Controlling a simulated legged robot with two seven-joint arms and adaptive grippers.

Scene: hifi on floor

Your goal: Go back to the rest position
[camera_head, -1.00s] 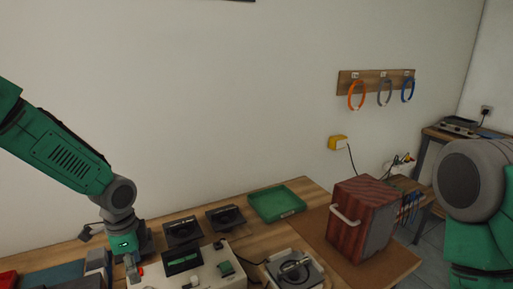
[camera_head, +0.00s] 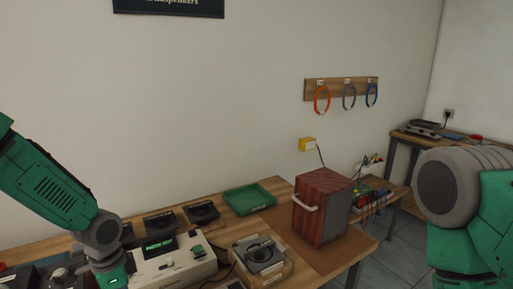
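My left arm comes in from the left in the head view, with its green wrist (camera_head: 112,274) low over the front left of the workbench. The fingers of my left gripper are cut off by the bottom edge. My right arm fills the right edge, and its gripper is outside the picture. The wooden workbench (camera_head: 278,222) runs along the wall below.
On the bench stand a reddish wooden box with a white handle (camera_head: 318,208), a green tray (camera_head: 249,198), a cream instrument (camera_head: 172,264) and black speaker parts (camera_head: 201,212). Coloured rings hang from a wall rack (camera_head: 341,89). Floor shows at the right.

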